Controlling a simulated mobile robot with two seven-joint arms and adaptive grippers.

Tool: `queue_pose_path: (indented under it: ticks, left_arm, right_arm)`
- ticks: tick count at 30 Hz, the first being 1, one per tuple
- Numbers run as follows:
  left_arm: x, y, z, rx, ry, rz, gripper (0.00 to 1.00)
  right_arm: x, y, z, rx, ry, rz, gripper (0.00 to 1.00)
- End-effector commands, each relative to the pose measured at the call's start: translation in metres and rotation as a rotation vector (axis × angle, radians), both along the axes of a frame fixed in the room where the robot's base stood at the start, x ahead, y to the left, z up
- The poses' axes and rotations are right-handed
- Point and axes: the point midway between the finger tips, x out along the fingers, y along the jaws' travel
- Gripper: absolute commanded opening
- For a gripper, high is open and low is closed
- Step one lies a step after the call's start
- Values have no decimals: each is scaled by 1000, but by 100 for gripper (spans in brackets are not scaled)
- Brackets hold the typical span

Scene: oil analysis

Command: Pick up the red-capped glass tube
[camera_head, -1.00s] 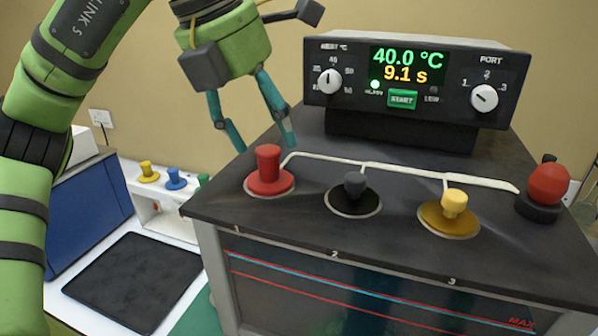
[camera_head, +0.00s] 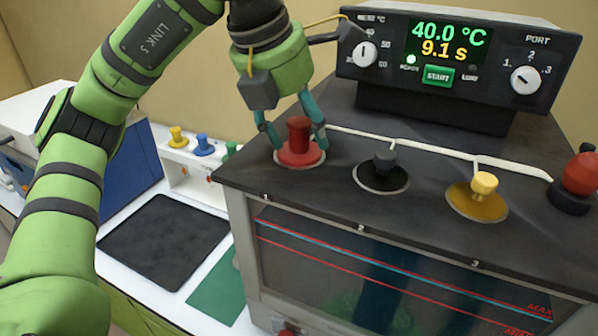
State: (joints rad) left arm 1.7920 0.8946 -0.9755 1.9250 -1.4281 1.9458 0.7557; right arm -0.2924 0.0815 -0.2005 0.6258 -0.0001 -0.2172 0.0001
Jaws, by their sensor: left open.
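The red cap (camera_head: 299,140) of the glass tube sits in port 1, at the left of the heating bath's dark top (camera_head: 340,185). Its glass part is hidden inside the bath. My left gripper (camera_head: 294,145) points down over the red cap, with its teal fingers apart on either side of the knob. The fingertips are near the cap's flange; I cannot tell whether they touch it. My right gripper is not in view.
A black cap (camera_head: 384,165) and a yellow cap (camera_head: 480,190) sit in the other ports. A control box (camera_head: 455,65) stands behind; a red knob (camera_head: 580,175) is at right. A low rack (camera_head: 190,165) and black mat (camera_head: 165,240) lie left.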

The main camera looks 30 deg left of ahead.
Motion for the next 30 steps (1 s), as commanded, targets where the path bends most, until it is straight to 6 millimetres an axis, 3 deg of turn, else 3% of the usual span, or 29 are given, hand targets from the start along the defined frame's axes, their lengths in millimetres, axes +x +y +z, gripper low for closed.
queue_pose_path:
  ticks: [3,4,8,9,22,30]
  left_arm:
    - [0,0,0,0,0,0,62]
    - [0,0,0,0,0,0,58]
    - [0,0,0,0,0,0,6]
    - [0,0,0,0,1,0,0]
    - [0,0,5,1,0,-1,0]
    - [0,0,40,0,-4,0,0]
  right_arm:
    - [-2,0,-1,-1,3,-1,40]
    - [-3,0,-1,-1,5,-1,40]
    - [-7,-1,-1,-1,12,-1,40]
    - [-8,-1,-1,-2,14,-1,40]
    - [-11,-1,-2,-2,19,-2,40]
    - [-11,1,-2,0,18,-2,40]
